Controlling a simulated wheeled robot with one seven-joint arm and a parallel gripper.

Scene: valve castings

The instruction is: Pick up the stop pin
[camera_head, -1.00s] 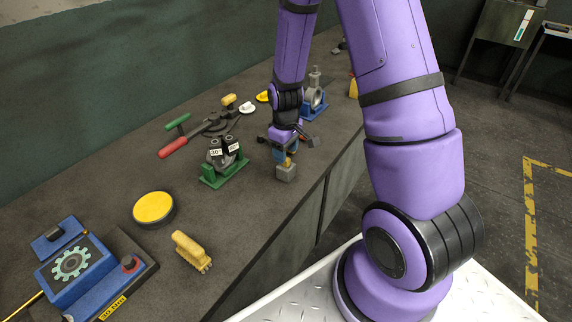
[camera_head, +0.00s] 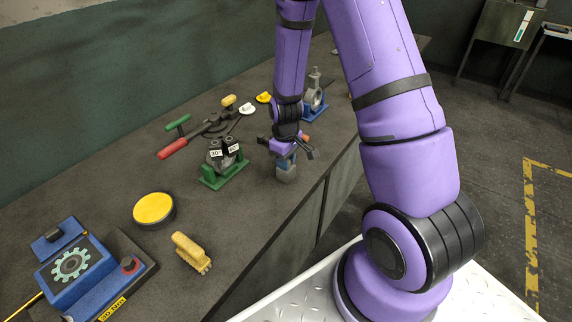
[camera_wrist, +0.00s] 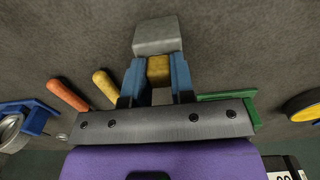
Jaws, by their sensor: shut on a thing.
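In the wrist view, a brass-yellow piece (camera_wrist: 158,70), which looks like the stop pin, sits between the two blue fingers of my gripper (camera_wrist: 157,78). The fingers are shut on it. A grey block (camera_wrist: 158,36) adjoins it just past the fingertips; I cannot tell whether the two are one part. In the head view, my gripper (camera_head: 286,159) points down near the bench's front edge, with the grey block (camera_head: 286,173) directly under it, at or close to the bench top. The yellow piece is hidden there by the fingers.
A green stand (camera_head: 222,174) with labelled dark blocks is close on the left. A blue-based fixture (camera_head: 315,100) stands behind. Orange (camera_wrist: 68,95) and yellow (camera_wrist: 106,87) handles lie near the fingers. A yellow disc (camera_head: 153,207) and a brush (camera_head: 191,250) are nearer; bare bench lies between.

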